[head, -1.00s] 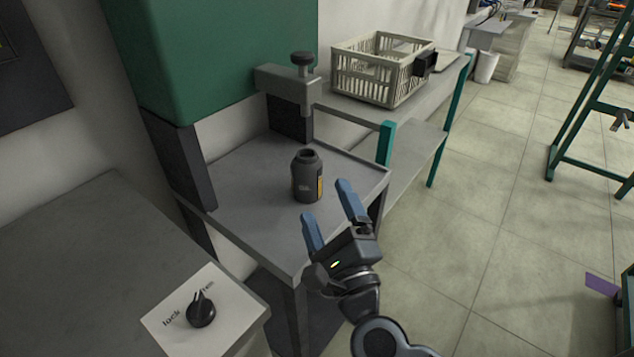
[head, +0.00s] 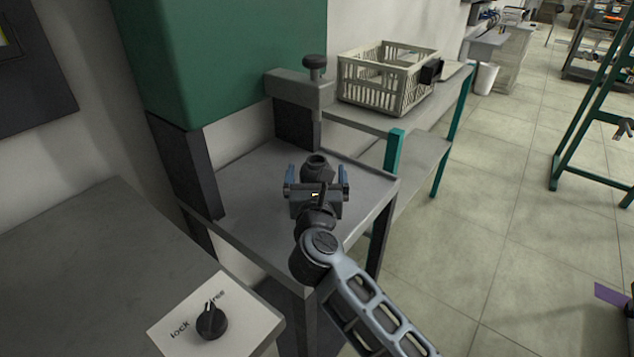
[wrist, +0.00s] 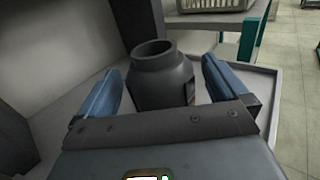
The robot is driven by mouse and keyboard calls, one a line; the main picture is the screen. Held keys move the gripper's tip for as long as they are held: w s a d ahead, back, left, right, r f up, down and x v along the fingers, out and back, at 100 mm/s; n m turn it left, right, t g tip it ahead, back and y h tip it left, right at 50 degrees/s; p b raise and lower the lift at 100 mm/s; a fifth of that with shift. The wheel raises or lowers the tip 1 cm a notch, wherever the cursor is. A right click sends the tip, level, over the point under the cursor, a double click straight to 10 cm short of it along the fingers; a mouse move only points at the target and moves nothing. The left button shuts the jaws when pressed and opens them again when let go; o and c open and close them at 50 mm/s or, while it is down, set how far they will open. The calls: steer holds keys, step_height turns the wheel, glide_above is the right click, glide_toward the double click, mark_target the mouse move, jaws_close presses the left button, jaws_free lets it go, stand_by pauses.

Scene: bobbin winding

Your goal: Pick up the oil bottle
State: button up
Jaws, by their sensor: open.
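The oil bottle (head: 317,166) is dark grey with an open round neck. It stands upright on the grey metal shelf (head: 250,205), and in the head view my gripper hides its lower part. My gripper (head: 317,174) is open, with its blue fingers on the left and right of the bottle. In the wrist view the bottle (wrist: 158,78) stands between the two fingers (wrist: 160,85), with a gap visible on each side. Its base is hidden behind the gripper body.
A grey bracket with a knob (head: 305,90) stands behind the bottle beside the green machine (head: 225,60). A cream crate (head: 385,80) sits on the bench behind right. A lock/free dial (head: 211,320) is at the front left. The shelf has a raised rim.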

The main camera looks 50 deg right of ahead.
steer(key=shift+x, duration=1.4)
steer(key=shift+c, duration=0.3)
steer(key=shift+r, duration=0.1)
steer(key=c, duration=1.4)
